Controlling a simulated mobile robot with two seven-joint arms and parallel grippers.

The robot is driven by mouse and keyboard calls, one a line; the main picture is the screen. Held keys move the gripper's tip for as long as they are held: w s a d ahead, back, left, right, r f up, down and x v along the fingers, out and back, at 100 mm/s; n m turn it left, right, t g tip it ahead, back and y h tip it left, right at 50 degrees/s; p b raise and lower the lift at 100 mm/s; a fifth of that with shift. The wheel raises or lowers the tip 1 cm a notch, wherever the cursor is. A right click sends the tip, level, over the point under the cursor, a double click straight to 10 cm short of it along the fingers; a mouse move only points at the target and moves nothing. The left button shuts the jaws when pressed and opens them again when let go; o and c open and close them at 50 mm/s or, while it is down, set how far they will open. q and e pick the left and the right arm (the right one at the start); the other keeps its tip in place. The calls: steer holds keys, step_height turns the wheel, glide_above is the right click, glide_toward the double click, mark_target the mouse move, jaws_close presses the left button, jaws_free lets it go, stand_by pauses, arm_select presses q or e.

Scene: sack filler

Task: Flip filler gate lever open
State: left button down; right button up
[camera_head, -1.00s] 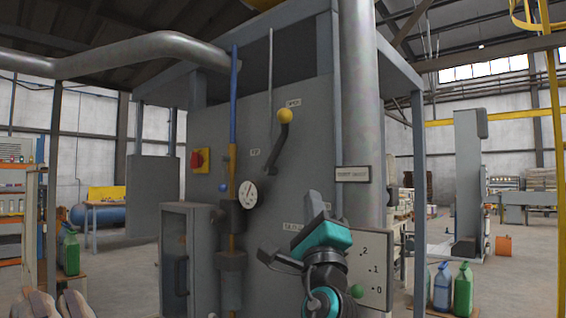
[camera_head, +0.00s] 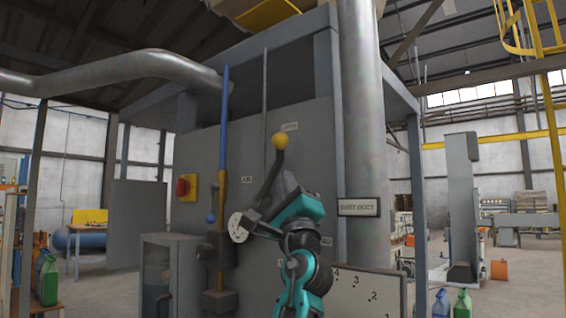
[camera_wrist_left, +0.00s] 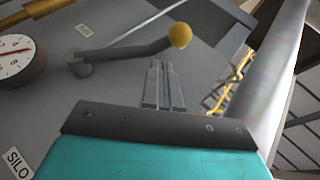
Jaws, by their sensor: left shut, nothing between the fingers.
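The lever is a dark arm with a yellow ball knob (camera_head: 279,140) on the grey filler panel. My left gripper (camera_head: 286,181), teal and dark, is just below the knob in the head view and covers part of the lever. In the wrist view its fingers (camera_wrist_left: 163,66) are shut and empty, just short of the lever near the knob; contact cannot be told.
A round gauge (camera_head: 239,227), a blue and yellow vertical rod (camera_head: 222,170) and a red switch (camera_head: 187,187) are left of the lever. A thick pipe (camera_head: 362,130) stands to the right. A numbered board (camera_head: 385,297) is below right.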

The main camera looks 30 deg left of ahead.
mark_target(281, 156)
arm_select(q)
steer(key=x, duration=0.4)
steer(key=shift+w+a+r, duration=0.15)
steer(key=shift+r, duration=0.1)
steer(key=shift+w+a+r, duration=0.3)
steer(key=shift+a+r, duration=0.05)
steer(key=shift+r, duration=0.05)
arm_select(e)
steer(key=shift+a+r, duration=0.1)
arm_select(q)
steer(key=shift+p, duration=0.35)
arm_select(e)
steer(key=shift+r, duration=0.1)
